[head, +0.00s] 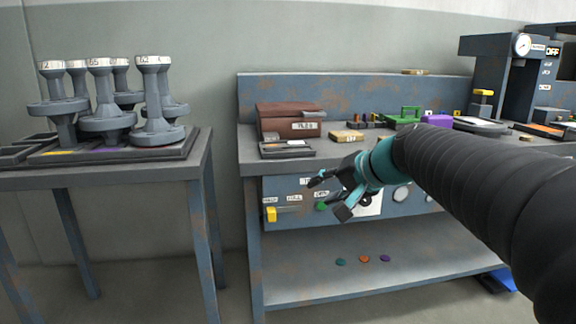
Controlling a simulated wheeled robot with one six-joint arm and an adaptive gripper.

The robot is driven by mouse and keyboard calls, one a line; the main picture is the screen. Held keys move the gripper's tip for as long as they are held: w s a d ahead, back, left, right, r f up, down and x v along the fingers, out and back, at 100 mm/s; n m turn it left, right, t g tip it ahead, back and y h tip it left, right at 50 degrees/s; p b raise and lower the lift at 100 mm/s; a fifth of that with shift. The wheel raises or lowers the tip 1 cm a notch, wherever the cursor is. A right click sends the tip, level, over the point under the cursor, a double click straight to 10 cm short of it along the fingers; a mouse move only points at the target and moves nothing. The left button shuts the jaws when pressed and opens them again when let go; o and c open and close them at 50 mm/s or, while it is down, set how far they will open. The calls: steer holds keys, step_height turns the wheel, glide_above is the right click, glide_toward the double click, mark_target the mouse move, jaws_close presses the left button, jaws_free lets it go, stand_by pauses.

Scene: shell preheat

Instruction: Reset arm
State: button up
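My gripper (332,195) is at the end of my dark arm, which reaches in from the right. It hangs in front of the workbench's front panel. Its two dark fingers point left and down and are spread apart, with nothing visible between them. The teal wrist part sits just behind the fingers. The gripper covers part of the panel's labels and controls.
The blue-grey workbench (251,167) carries a brown box (290,121), a green item (404,116) and a press with a gauge (522,45). A side table (110,174) at left holds several grey flanged pieces (155,100). Coloured discs lie on the lower shelf (300,287). The gap between tables is clear.

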steer(key=s+d+f+n+g+h+p, duration=0.1)
steer(key=s+f, duration=0.3)
steer(key=s, duration=0.4)
steer(key=s+d+f+n+g+h+p, duration=0.1)
steer(key=s+d+f+h, duration=0.2)
steer(key=s, duration=0.6)
steer(key=s+d+f+n+g+h+p, duration=0.1)
steer(key=s+d+f+n+h+p, duration=0.1)
steer(key=s+d+f, duration=0.2)
steer(key=s+f, duration=0.2)
steer(key=s, duration=0.2)
steer(key=shift+s+h, duration=0.4)
